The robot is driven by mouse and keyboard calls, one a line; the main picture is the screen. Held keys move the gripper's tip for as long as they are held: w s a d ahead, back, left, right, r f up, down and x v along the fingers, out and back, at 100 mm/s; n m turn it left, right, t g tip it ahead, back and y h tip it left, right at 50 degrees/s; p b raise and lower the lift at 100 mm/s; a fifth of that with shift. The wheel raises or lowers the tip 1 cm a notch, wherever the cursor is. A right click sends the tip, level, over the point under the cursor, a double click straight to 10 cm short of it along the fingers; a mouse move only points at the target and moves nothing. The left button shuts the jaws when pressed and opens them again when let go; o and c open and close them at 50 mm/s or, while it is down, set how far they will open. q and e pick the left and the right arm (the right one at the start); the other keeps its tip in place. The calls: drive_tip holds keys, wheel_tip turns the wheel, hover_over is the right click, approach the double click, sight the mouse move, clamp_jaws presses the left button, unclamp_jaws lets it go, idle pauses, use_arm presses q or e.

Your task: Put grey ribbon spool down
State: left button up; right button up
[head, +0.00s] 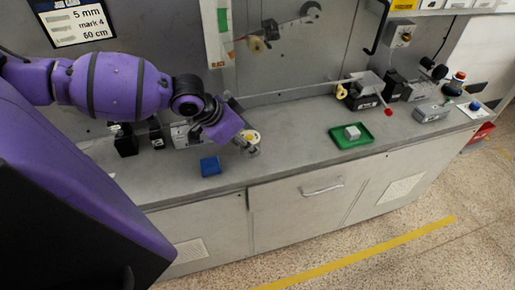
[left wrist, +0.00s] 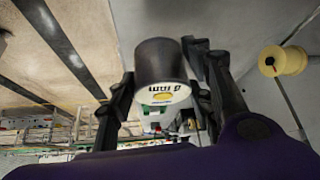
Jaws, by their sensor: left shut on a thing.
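The grey ribbon spool (left wrist: 161,62) is dark grey with a white end label and a yellow centre. It sits between the two black fingers of my left gripper (left wrist: 165,88) in the left wrist view. In the head view the spool (head: 250,135) shows mostly its pale face, partly covered by the fingers. My left gripper (head: 246,142) is shut on it over the left part of the grey bench (head: 285,150). Whether the spool touches the bench is unclear. My right gripper is not in view.
A small blue tray (head: 210,166) lies near the bench's front edge, below the gripper. A green tray (head: 341,141) with a pale block (head: 352,132) stands to the right. Black devices line the back. The bench between the trays is clear.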

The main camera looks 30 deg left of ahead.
sight(252, 141)
use_arm(q)
drive_tip(key=shift+w+d+f, duration=0.1)
drive_tip(key=shift+w+f, duration=0.4)
drive_tip(key=shift+w, duration=0.1)
drive_tip(key=shift+w+f, duration=0.35)
drive_tip(key=shift+w, duration=0.05)
drive_tip(key=shift+w+f, duration=0.2)
wheel_tip(252, 141, down, 4)
drive_tip(key=shift+w+r+b, duration=0.15)
drive_tip(key=shift+r+b, duration=0.1)
drive_tip(key=shift+b, duration=0.05)
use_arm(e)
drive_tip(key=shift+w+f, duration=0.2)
use_arm(q)
drive_tip(key=o, duration=1.6)
drive_tip(key=shift+f, duration=0.1)
drive_tip(key=shift+c, duration=0.2)
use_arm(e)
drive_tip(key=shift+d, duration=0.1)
